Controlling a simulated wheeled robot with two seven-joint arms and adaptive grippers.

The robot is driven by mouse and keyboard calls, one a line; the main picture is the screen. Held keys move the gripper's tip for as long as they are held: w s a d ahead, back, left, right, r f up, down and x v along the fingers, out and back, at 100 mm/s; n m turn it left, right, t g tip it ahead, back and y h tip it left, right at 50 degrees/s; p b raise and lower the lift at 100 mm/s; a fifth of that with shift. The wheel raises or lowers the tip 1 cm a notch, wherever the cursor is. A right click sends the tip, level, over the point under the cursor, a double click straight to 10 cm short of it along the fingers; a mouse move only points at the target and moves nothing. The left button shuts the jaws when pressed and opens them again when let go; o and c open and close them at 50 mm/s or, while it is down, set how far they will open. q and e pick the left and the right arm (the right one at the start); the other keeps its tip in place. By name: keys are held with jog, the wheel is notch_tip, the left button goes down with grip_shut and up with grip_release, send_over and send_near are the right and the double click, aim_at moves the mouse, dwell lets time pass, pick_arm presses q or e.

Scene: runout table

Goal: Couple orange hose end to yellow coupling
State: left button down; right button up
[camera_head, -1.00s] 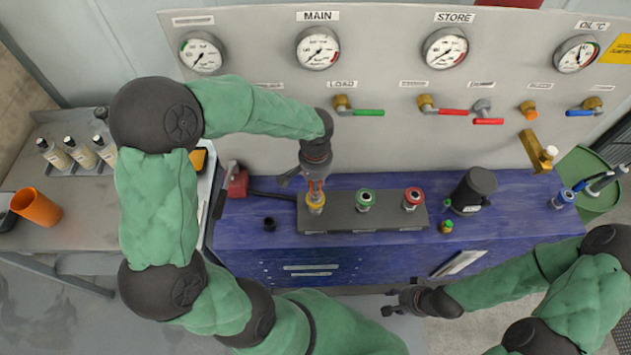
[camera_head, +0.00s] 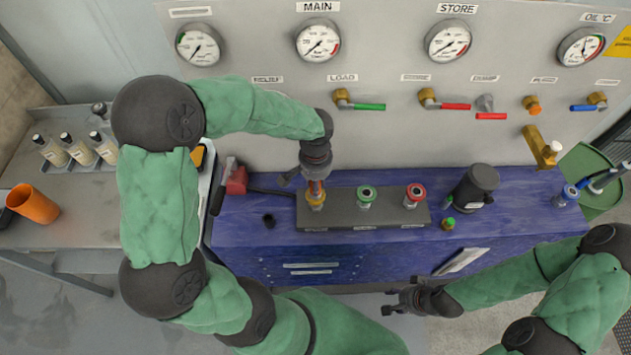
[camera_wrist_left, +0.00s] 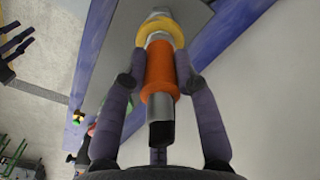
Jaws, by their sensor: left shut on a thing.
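The orange hose end (camera_wrist_left: 159,72) shows large in the left wrist view, between the two fingers of my left gripper (camera_wrist_left: 157,85), which is shut on it. Its front meets the yellow coupling (camera_wrist_left: 160,28); whether it is locked there I cannot tell. In the head view my left gripper (camera_head: 315,172) points down over the yellow coupling (camera_head: 316,201), at the left end of the dark coupling block (camera_head: 340,217). The hose end is mostly hidden there. My right gripper (camera_head: 398,300) is in front of the blue bench; its finger opening is too small to judge.
The green coupling (camera_head: 367,197) and red coupling (camera_head: 413,195) stand to the right on the block. A dark canister (camera_head: 475,188) and small green-capped bottle (camera_head: 447,223) stand farther right. Gauges and valves line the panel (camera_head: 390,130) behind.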

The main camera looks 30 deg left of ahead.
pick_arm(q)
jog(key=shift+f, duration=0.3)
jog(key=c, duration=0.9)
grip_release()
jog(key=shift+o, duration=0.2)
notch_tip(320, 180, up, 12)
